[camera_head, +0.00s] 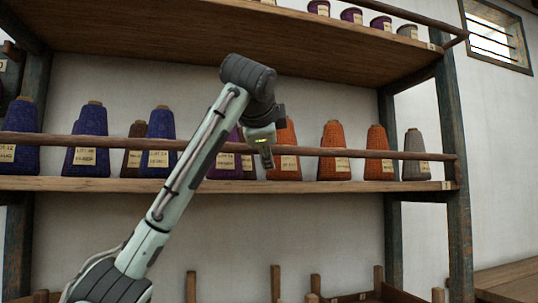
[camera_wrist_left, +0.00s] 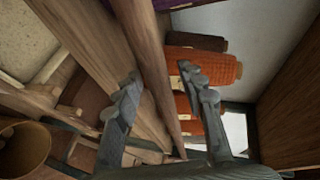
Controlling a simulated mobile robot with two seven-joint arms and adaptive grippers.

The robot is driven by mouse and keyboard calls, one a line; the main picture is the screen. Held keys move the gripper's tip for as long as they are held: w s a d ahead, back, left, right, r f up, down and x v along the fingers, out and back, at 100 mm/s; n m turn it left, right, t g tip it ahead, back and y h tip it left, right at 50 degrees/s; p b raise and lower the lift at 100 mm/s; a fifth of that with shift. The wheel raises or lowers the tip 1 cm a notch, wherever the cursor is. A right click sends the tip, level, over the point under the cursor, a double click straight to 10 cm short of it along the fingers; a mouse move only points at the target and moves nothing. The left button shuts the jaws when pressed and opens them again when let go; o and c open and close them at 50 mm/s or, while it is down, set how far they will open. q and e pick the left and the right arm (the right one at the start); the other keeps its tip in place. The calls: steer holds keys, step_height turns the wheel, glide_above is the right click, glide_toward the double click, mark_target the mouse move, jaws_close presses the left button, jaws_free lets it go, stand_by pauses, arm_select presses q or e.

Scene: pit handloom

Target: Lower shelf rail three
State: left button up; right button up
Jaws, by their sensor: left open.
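A round brown wooden rail (camera_head: 360,153) runs across the front of the middle shelf (camera_head: 340,187), a little above its board. My left gripper (camera_head: 266,156) is at this rail near its middle, in front of the cones. In the left wrist view, the open fingers (camera_wrist_left: 158,78) stand on either side of the rail (camera_wrist_left: 150,50), which passes between them in the picture. I cannot tell whether they touch it. Another rail (camera_head: 400,12) fronts the upper shelf (camera_head: 200,35). My right gripper is not in view.
Orange cones (camera_head: 334,150), blue cones (camera_head: 90,140) and a grey cone (camera_head: 414,155) stand labelled on the middle shelf behind the rail. Purple cones (camera_head: 351,15) stand above. A post (camera_head: 452,130) bounds the shelf at right. Wooden pegs (camera_head: 275,283) stick up below.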

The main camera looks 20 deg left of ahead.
arm_select(q)
steer(key=shift+x, duration=1.75)
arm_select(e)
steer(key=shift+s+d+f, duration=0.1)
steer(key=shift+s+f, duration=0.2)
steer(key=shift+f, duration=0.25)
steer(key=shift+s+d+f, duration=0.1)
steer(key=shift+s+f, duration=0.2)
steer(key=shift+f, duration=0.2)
arm_select(q)
steer(key=shift+c, duration=0.2)
jaws_close()
